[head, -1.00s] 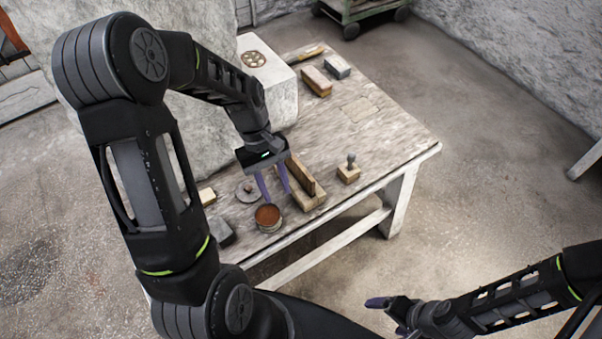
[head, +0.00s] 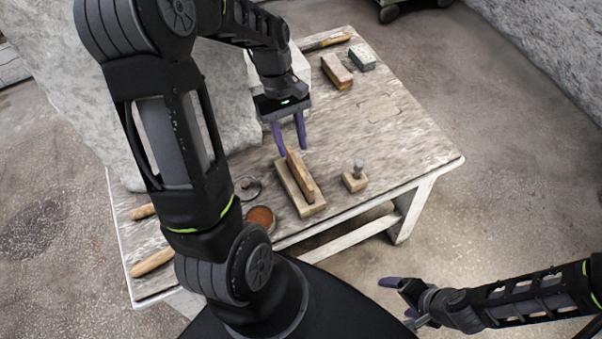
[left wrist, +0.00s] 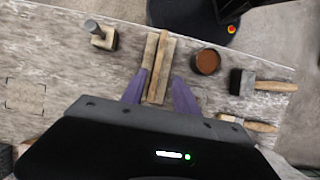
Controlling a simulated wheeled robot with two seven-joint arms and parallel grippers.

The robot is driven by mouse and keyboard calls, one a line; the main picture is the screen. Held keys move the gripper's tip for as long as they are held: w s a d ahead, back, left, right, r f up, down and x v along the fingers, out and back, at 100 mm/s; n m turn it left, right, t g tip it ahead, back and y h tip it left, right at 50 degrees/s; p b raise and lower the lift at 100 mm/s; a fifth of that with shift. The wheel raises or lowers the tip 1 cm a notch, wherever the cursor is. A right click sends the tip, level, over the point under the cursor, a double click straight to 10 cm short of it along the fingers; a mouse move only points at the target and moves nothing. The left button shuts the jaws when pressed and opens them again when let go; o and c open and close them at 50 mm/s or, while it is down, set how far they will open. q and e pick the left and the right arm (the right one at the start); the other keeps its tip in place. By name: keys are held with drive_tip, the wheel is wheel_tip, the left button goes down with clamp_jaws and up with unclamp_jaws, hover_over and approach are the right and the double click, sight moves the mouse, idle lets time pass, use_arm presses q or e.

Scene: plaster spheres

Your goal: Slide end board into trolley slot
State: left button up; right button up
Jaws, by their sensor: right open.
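Only the bottom edge and wheels of a green trolley (head: 412,4) show at the top of the head view; its slot is out of view. I cannot make out an end board. My left gripper (head: 292,151) is open over the table. Its purple fingers are at the far end of a wooden float with a raised strip (head: 301,187). In the left wrist view the open fingers (left wrist: 159,77) lie either side of this float (left wrist: 160,60); I cannot tell whether they touch it. My right gripper (head: 400,298) is open and empty, low in front of the table.
The worn table (head: 420,160) carries a block with a peg (head: 355,178), a reddish-brown pot (head: 260,218), a round lid (head: 247,187), two blocks (head: 338,72) and brushes (left wrist: 262,84). A pale stone mass stands behind left. Floor right of the table is clear.

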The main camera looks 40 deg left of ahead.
sight(299, 166)
use_arm(q)
drive_tip(key=shift+x, duration=1.25)
drive_tip(key=shift+f, duration=0.1)
drive_tip(key=x, duration=0.4)
drive_tip(key=shift+w+d, duration=0.1)
drive_tip(key=shift+d, duration=0.2)
drive_tip(key=shift+d+f, duration=0.1)
drive_tip(key=shift+f, duration=0.35)
drive_tip(key=shift+f, duration=0.25)
drive_tip(key=shift+c, duration=0.5)
clamp_jaws()
